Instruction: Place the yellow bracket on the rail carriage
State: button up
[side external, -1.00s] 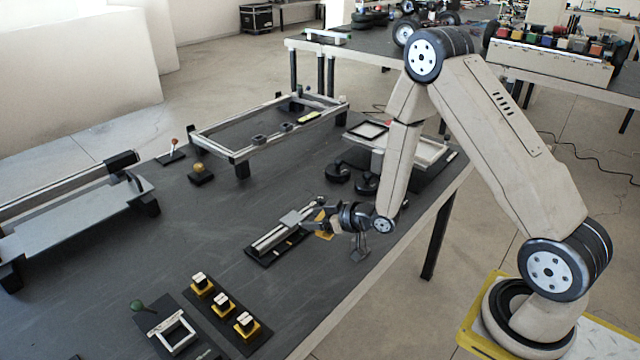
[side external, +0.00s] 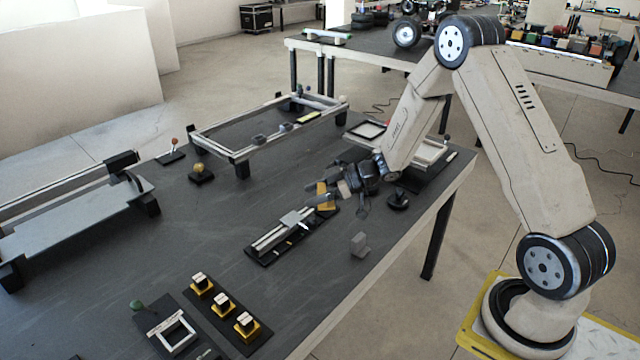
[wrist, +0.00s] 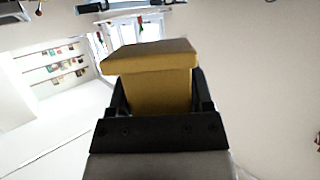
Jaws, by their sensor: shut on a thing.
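The yellow bracket (side external: 325,196) is held in my gripper (side external: 330,198), above the dark table and just beyond the right end of the rail. In the wrist view, the yellow bracket (wrist: 150,72) sits between the two black fingers of my gripper (wrist: 158,92), which are shut on it. The rail carriage (side external: 292,218) is a small grey block on the linear rail (side external: 270,238), toward its right end. The bracket is apart from the carriage, to its upper right. The wrist view does not show the carriage.
A small grey block (side external: 360,243) stands near the table's front edge. A black round knob base (side external: 398,199) is right of my gripper. Several yellow-based switches (side external: 222,303) stand at the front left. A rectangular frame (side external: 235,150) stands behind.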

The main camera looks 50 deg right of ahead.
jog(key=shift+d, duration=0.2)
send_over(283, 219)
jog(key=s, duration=0.2)
jog(key=f, duration=0.8)
jog(key=shift+w, duration=0.25)
jog(key=shift+w+f, duration=0.65)
jog(key=shift+f, duration=0.05)
jog(key=shift+w, duration=0.1)
jog(key=shift+w+f, duration=0.1)
jog(key=shift+f, duration=1.65)
